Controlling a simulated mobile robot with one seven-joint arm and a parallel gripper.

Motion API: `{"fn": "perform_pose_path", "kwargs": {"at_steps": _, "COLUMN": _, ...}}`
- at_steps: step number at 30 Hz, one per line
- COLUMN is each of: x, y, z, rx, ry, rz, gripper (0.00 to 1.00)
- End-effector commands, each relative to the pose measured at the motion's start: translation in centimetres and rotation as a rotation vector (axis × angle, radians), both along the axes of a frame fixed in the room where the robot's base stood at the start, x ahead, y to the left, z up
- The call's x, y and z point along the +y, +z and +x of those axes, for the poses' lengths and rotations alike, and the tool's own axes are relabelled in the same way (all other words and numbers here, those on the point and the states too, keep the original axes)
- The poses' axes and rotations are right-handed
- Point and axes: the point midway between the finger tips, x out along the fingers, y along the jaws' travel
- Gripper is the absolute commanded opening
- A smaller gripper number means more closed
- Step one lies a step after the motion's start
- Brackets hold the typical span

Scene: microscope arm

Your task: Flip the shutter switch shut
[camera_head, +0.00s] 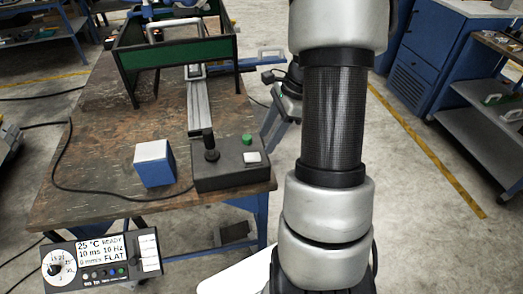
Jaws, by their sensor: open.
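A dark control box (232,178) sits at the table's near right corner. It carries a black upright stick (211,148), a green button (247,139) and a white square (252,158). An instrument panel (99,262) at the lower left shows a round dial, a lit display reading READY and FLAT, and a row of small buttons. A pale plate with a dark part (148,251) is at the panel's right end. I cannot tell which part is the shutter switch or its position. My gripper is not clearly visible; my arm fills the centre right.
A blue-and-white block (154,163) stands left of the box on the worn wooden table (110,140). A black cable crosses the table. A metal rail (199,105) leads back to a green-sided crate (180,55). A blue cabinet and grey shelves stand right.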

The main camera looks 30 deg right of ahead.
Motion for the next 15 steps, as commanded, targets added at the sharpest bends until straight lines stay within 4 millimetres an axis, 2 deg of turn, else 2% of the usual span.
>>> {"fn": "perform_pose_path", "kwargs": {"at_steps": 1, "x": 0.4, "y": -1.2, "z": 0.1, "rx": 0.002, "ry": 0.001, "rz": 0.002, "gripper": 0.44}}
{"fn": "perform_pose_path", "kwargs": {"at_steps": 6, "x": 1.4, "y": -3.7, "z": 0.4, "rx": 0.001, "ry": 0.002, "rz": 0.000, "gripper": 0.44}}
{"fn": "perform_pose_path", "kwargs": {"at_steps": 15, "x": 2.1, "y": -5.1, "z": 0.6, "rx": -0.001, "ry": 0.001, "rz": 0.001, "gripper": 0.44}}
